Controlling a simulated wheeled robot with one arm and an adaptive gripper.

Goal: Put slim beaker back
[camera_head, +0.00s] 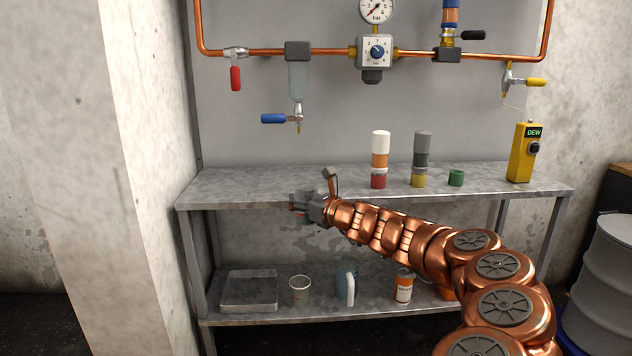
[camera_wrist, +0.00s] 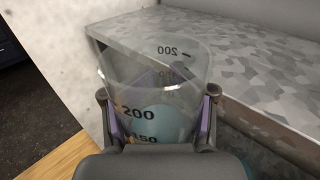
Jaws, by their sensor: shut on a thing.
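A clear beaker (camera_wrist: 150,72) with black marks, 200 and 150 among them, fills the middle of the wrist view. My gripper (camera_wrist: 159,95) is shut on it, with one finger on each side of its wall. In the head view my gripper (camera_head: 297,204) is at the front of the upper shelf, left of its middle. The beaker cannot be made out clearly there. I cannot tell whether its base touches anything.
Pipes and valves hang above.

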